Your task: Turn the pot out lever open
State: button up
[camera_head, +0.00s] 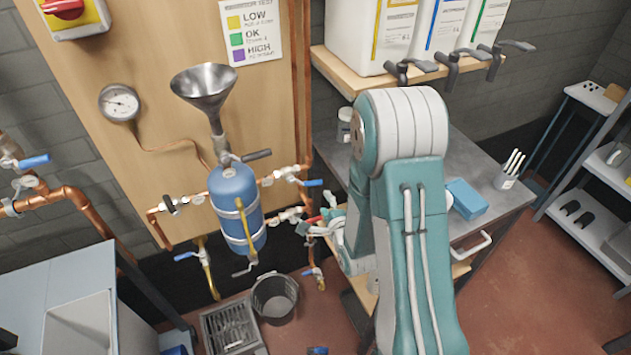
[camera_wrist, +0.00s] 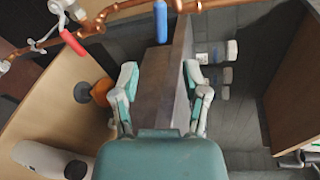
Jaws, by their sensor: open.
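A blue pot (camera_head: 236,210) with a steel funnel (camera_head: 204,90) above it is fixed to copper pipework on a wooden board. Several valve levers sit around it: a dark one (camera_head: 257,155) under the funnel, a blue one (camera_head: 313,183) to the right, a red one (camera_head: 313,219) lower right and a blue one (camera_head: 186,256) lower left. I see no label telling which is the pot out lever. My gripper (camera_head: 330,222) is beside the red lever, partly hidden by my arm. In the wrist view, my gripper (camera_wrist: 160,88) is open and empty, with a red lever (camera_wrist: 73,43) and a blue lever (camera_wrist: 160,22) beyond it.
A grey workbench (camera_head: 490,215) with a blue box (camera_head: 466,198) stands right, under a shelf of containers (camera_head: 365,35). A sink unit (camera_head: 80,325) is lower left.

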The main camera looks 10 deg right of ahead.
aim_at(314, 185)
jog(key=x, duration=1.1)
jog(key=shift+s+f, duration=0.1)
grip_shut()
